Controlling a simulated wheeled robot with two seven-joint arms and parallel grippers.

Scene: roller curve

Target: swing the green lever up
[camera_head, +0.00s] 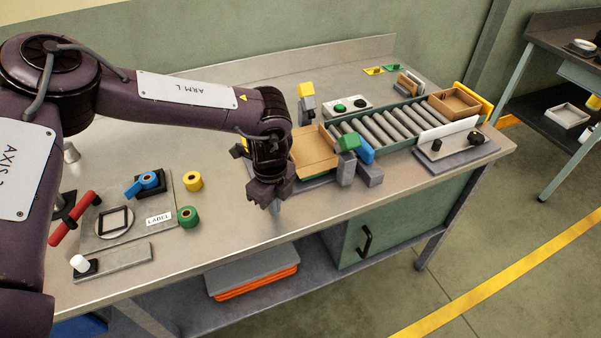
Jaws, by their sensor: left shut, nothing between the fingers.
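A green block-shaped piece (348,142), which looks like the green lever's grip, sits on a grey upright at the near left end of the roller conveyor (385,130). A blue piece (365,153) leans right beside it. My left gripper (274,208) points down above the bench, near its front edge. It is shut and empty, to the left of and nearer than the green piece, and apart from it. The lever's pivot cannot be made out clearly. My right gripper does not show.
A yellow-topped post (306,91) and a button box (348,106) stand behind the box. Tape rolls (189,217) and a labelled plate lie left. The front bench strip right of my gripper is clear.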

